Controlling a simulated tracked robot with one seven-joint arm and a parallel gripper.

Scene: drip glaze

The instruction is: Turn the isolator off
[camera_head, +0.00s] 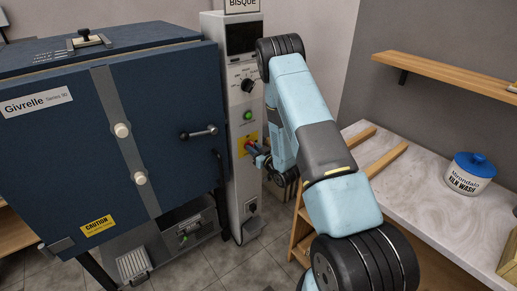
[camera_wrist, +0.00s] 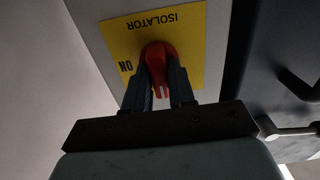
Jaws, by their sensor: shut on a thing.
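The isolator is a red rotary handle (camera_wrist: 158,58) on a yellow plate (camera_wrist: 191,40) marked ISOLATOR, with ON lettered beside it. It appears upside down in the wrist view. In the head view the yellow plate (camera_head: 241,140) is on the front of the grey control column (camera_head: 239,185), with the red handle partly hidden by my gripper. My gripper (camera_wrist: 157,85) has its two dark fingers on either side of the red handle, shut on it. A white mark shows on the handle's near end, between the fingers. My gripper (camera_head: 257,150) reaches the column from the right in the head view.
A blue kiln (camera_head: 160,110) with a black handle (camera_head: 199,132) stands left of the column. A black knob (camera_head: 247,86) and a green button (camera_head: 248,115) are above the isolator. A bench (camera_head: 425,185) with a kiln wash tub (camera_head: 470,174) is at the right.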

